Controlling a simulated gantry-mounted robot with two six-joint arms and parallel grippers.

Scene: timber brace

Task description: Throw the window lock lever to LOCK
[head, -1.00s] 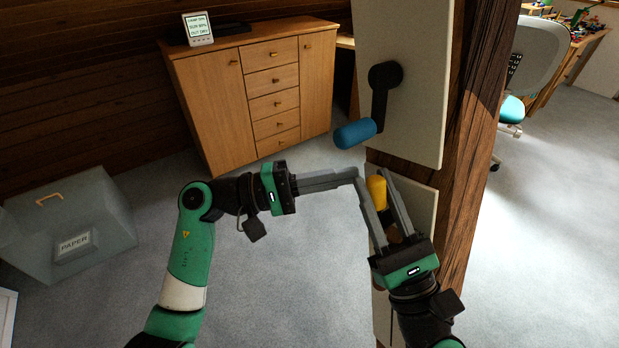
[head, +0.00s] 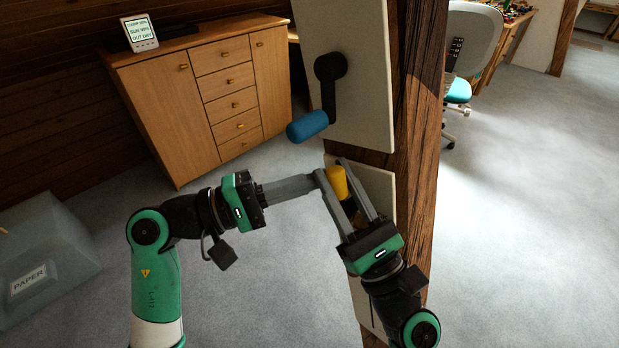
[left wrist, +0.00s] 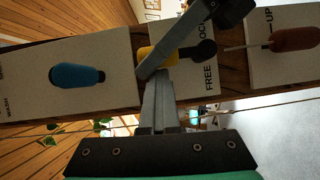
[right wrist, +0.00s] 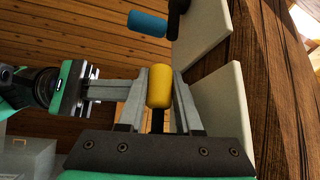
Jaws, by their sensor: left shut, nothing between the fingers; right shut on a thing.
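The window lock lever has a yellow handle (head: 337,182) and a dark pivot (left wrist: 204,51) on a pale plate (head: 378,190) on the timber post. In the left wrist view the plate reads FREE beside the pivot; the other word is partly covered by my right gripper. My right gripper (head: 334,168) is shut on the yellow handle, with one finger on each side of it in the right wrist view (right wrist: 160,90). My left gripper (head: 318,178) is shut and empty. Its tips are close to the right gripper's left finger; I cannot tell if they touch.
A blue-handled lever (head: 307,127) is on the plate above, and a brown-red handle (left wrist: 294,39) is on the plate marked UP. A wooden cabinet (head: 222,95) stands behind at left, a PAPER bin (head: 48,255) at lower left. Open floor lies right of the post (head: 415,110).

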